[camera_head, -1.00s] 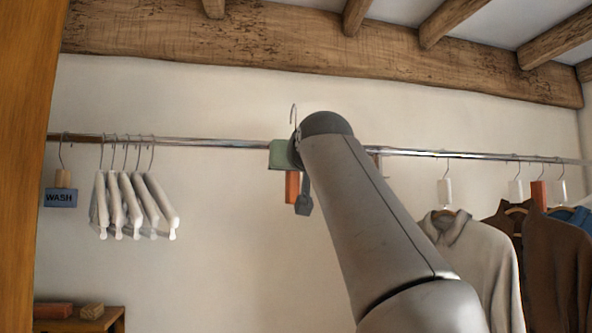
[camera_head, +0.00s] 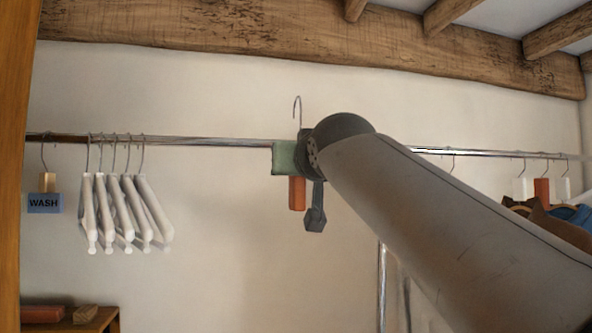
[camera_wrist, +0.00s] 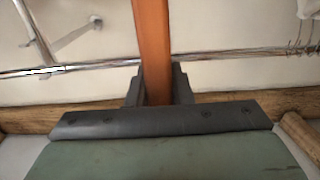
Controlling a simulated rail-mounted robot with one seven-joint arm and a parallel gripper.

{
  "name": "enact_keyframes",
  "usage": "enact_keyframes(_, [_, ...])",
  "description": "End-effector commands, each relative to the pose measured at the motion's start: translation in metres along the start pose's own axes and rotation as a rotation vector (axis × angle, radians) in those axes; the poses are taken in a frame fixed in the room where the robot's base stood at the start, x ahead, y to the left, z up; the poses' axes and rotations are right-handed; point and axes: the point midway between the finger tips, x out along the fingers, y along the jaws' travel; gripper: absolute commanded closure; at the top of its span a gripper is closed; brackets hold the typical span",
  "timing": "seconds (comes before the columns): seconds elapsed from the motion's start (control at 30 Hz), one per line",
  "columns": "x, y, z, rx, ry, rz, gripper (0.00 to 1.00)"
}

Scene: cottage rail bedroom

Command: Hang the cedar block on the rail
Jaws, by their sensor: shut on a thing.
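The cedar block (camera_head: 297,193) is orange-red and hangs below my gripper in the head view, with a thin metal hook (camera_head: 297,104) rising above. My gripper (camera_wrist: 158,88) is shut on the block (camera_wrist: 153,45), which stands between its dark fingers in the wrist view. In the head view my wrist and forearm hide most of the grip and the hook's lower part. The metal rail (camera_head: 210,141) runs across behind my gripper. The hook's tip appears above the rail's line; I cannot tell whether it touches the rail.
Several white hangers (camera_head: 120,212) and a blue WASH tag (camera_head: 44,203) hang on the rail at left. At right hang an orange block (camera_head: 541,190), white tags (camera_head: 520,188) and clothes (camera_head: 560,222). The rail is clear between the hangers and my gripper.

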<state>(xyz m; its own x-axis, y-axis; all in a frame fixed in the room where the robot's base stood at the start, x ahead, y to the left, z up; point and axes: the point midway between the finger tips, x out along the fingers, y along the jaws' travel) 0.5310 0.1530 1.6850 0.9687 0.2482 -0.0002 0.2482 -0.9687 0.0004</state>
Motion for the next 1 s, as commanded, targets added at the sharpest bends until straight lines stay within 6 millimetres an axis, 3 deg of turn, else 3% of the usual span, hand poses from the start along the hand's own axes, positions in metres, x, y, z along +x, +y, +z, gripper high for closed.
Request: enact_keyframes(1.0, [-0.083, 0.001, 0.001, 0.0, 0.001, 0.001, 1.0])
